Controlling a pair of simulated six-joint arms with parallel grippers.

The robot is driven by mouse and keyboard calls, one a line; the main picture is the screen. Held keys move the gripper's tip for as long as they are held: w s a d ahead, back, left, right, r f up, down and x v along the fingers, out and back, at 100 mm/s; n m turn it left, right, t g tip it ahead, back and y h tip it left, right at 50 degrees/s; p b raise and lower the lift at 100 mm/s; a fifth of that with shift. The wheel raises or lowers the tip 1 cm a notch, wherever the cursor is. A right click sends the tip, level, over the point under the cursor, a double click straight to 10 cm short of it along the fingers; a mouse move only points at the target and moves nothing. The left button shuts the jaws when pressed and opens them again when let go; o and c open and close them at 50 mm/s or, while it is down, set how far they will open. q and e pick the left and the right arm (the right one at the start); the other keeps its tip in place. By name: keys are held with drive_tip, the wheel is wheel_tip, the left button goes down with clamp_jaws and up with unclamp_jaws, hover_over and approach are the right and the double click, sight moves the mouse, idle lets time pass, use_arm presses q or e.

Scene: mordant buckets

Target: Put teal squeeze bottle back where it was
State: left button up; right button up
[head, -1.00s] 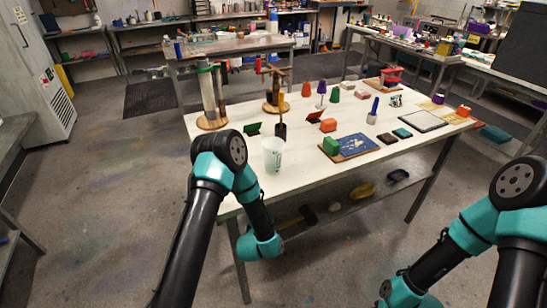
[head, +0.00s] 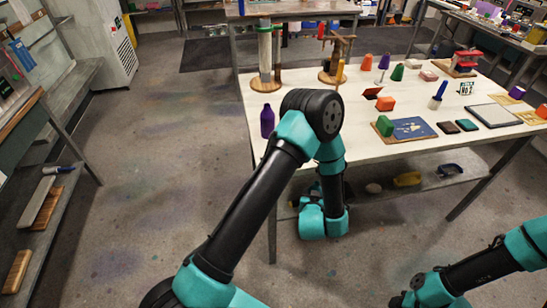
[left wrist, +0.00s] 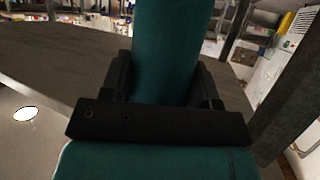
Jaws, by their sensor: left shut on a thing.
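The teal squeeze bottle (left wrist: 170,45) shows in the left wrist view as a dark teal body between the two black fingers of my left gripper (left wrist: 163,85). The gripper is shut on it, and the bottle's far end runs out of the top of the picture. In the head view my left arm reaches to the near left part of the white table (head: 370,150), but its gripper and the bottle are hidden. My right gripper is out of view; only part of that arm shows at the lower right.
A purple bottle (head: 267,121) stands at the table's near left. Behind it are a cylinder stand (head: 265,65) and a wooden stand (head: 338,60). An orange block (head: 386,104) and a blue card (head: 413,128) lie farther right. A side shelf (head: 45,205) stands at far left.

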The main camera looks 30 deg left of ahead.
use_arm(q)
drive_tip(key=d+r+m+h, duration=0.1)
drive_tip(key=d+r, duration=0.6)
drive_tip(key=r, duration=0.4)
drive_tip(key=s+a+r+n+g+y, duration=0.5)
drive_tip(key=s+a+r+n+y, duration=0.3)
drive_tip(key=s+a+r, duration=0.6)
drive_tip(key=shift+s+a+r+n, duration=0.2)
drive_tip(key=shift+s+r+n, duration=0.2)
drive_tip(key=shift+s+r, duration=0.55)
drive_tip(key=shift+s+f, duration=0.15)
drive_tip(key=shift+f, duration=0.05)
drive_tip(key=w+a+f, duration=0.1)
drive_tip(key=w+a, duration=0.6)
drive_tip(key=w, duration=0.5)
drive_tip(key=shift+w+a+f, duration=0.2)
drive_tip(key=shift+w, duration=0.1)
drive_tip(key=shift+w+a+f, duration=0.1)
drive_tip(key=shift+w+f, duration=0.1)
drive_tip(key=shift+f, duration=0.4)
drive_tip(key=shift+w+a+f, duration=0.15)
drive_tip(key=shift+f, duration=0.45)
drive_tip(key=shift+w+a+f, duration=0.1)
drive_tip(key=shift+w+f, duration=0.1)
drive_tip(key=shift+f, duration=0.4)
